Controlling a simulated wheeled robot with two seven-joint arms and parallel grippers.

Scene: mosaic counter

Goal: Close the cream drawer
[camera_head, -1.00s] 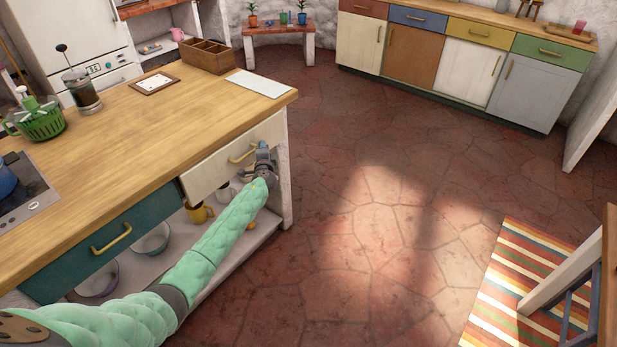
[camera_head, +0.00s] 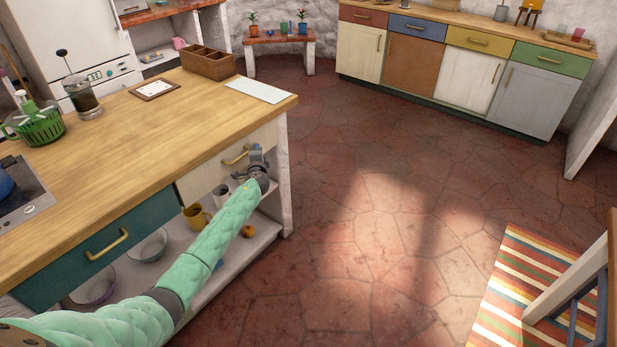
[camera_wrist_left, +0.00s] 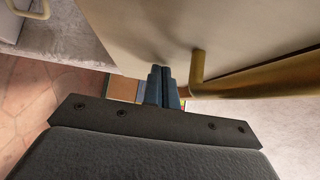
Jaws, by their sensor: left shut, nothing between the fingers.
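The cream drawer (camera_head: 203,180) is under the right end of the wooden counter. In the head view its front looks about level with the teal drawer (camera_head: 75,262) beside it. Its brass handle (camera_head: 236,156) shows just left of my left gripper (camera_head: 257,152). In the left wrist view the shut, empty fingers (camera_wrist_left: 163,86) reach to the drawer front (camera_wrist_left: 150,30), beside the handle (camera_wrist_left: 200,68). I cannot tell if the fingertips touch it. My right gripper is not in view.
The island's white end post (camera_head: 284,190) stands right of my gripper. Mugs (camera_head: 196,216) and bowls (camera_head: 150,245) sit on the open shelf below. Open stone floor (camera_head: 370,230) lies to the right, with a striped rug (camera_head: 510,285) beyond.

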